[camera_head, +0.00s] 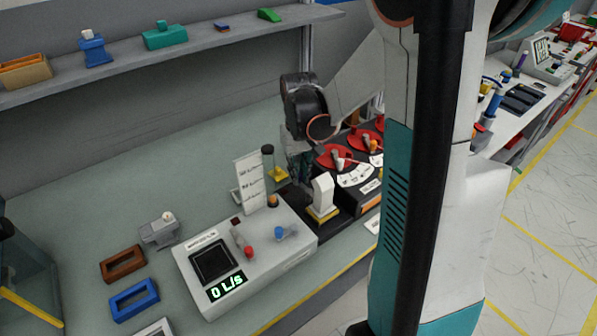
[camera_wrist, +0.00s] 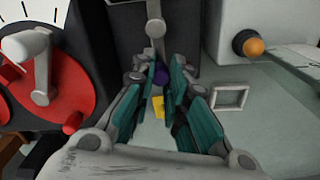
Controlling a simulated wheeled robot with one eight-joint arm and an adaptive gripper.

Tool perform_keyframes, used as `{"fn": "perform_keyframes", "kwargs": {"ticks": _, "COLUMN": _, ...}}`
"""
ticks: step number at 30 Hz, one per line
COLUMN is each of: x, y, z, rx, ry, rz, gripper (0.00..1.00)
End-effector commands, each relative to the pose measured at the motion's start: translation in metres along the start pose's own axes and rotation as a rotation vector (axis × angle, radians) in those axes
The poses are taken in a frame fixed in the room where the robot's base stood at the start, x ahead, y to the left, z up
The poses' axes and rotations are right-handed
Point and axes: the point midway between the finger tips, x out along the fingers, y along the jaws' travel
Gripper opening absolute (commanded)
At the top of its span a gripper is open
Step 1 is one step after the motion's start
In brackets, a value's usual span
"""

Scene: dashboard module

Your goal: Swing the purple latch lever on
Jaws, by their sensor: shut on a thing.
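The purple latch lever shows in the wrist view as a purple knob (camera_wrist: 161,77) at the end of a grey lever arm (camera_wrist: 155,28) on a dark block. My gripper (camera_wrist: 162,72) is shut on the purple knob, with its teal-padded fingers on either side of it. The fingers partly cover the knob. In the head view my gripper (camera_head: 298,168) is low behind the panels and mostly hidden by my wrist. The purple lever cannot be made out there.
A black panel with red dials (camera_head: 333,156) stands close beside my gripper; a red dial (camera_wrist: 55,90) fills the wrist view's left. A white box with an orange knob (camera_wrist: 253,47) is at right. A module reading 0 L/s (camera_head: 228,287) stands in front.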

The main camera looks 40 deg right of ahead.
Motion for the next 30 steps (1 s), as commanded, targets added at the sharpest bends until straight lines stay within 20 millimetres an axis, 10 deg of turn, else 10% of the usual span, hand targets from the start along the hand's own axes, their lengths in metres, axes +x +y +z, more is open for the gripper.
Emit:
{"fn": "perform_keyframes", "kwargs": {"ticks": 5, "x": 0.0, "y": 0.001, "z": -0.001, "rx": -0.001, "ry": 0.002, "rz": 0.001, "gripper": 0.36}}
{"fn": "perform_keyframes", "kwargs": {"ticks": 18, "x": -0.007, "y": 0.0, "z": -0.001, "rx": -0.002, "ry": 0.001, "rz": 0.001, "gripper": 0.36}}
{"fn": "perform_keyframes", "kwargs": {"ticks": 30, "x": -0.078, "y": 0.0, "z": 0.0, "rx": -0.002, "ry": 0.001, "rz": 0.001, "gripper": 0.36}}
